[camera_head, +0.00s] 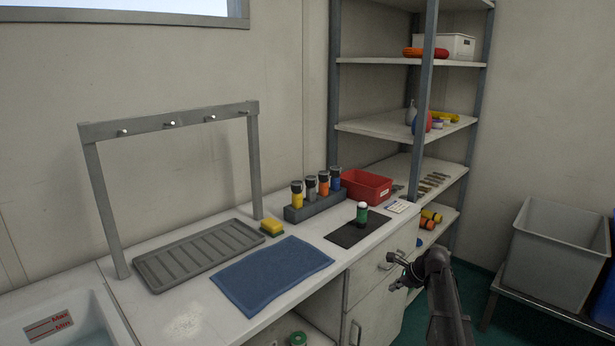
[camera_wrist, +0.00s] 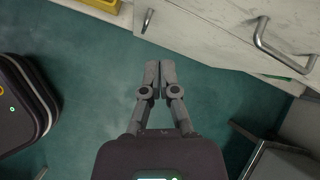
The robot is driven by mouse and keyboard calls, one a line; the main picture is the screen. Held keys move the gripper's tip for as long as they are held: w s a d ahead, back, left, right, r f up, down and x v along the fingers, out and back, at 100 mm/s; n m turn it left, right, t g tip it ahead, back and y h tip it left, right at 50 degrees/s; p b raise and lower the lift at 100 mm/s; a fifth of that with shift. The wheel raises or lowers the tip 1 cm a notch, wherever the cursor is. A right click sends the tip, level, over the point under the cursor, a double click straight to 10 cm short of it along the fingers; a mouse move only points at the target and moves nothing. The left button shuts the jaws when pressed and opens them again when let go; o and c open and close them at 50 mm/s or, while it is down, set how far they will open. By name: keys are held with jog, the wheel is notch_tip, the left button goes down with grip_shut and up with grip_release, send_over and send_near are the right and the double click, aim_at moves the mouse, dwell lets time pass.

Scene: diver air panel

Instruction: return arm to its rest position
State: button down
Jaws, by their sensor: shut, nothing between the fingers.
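My gripper (camera_wrist: 159,80) is shut and empty in the wrist view, with its fingertips together over the green floor (camera_wrist: 100,70). In the head view my gripper (camera_head: 394,271) is at the lower right, in front of the white cabinet's drawers (camera_head: 376,270). My dark arm (camera_head: 446,300) rises from the bottom edge and bends at the top toward the cabinet. The gripper appears apart from the drawer handles, though the exact gap is hard to tell.
The counter holds a blue towel (camera_head: 270,275), a grey drain tray (camera_head: 190,255), a green bottle on a black mat (camera_head: 345,236), a rack of bottles (camera_head: 310,207) and a red bin (camera_head: 368,185). Shelves (camera_head: 385,124) stand behind. A grey tub (camera_head: 556,252) sits at right.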

jog(key=s+a+f+n+g+h, duration=0.15)
jog(key=s+a+n, duration=0.25)
jog(key=s+n, duration=0.4)
jog(key=s+a+f+n+g+h, duration=0.15)
jog(key=s+a+n, duration=0.35)
jog(key=s, duration=0.5)
jog(key=s+a+f+n+g+h, duration=0.1)
jog(key=s+a+n+g+h, duration=0.15)
jog(key=s+n, duration=0.6)
notch_tip(320, 180, up, 16)
jog(key=p, duration=1.6)
jog(key=shift+s+r+t, duration=0.15)
jog(key=shift+r+t, duration=0.05)
jog(key=shift+t, duration=0.25)
jog(key=shift+d, duration=0.1)
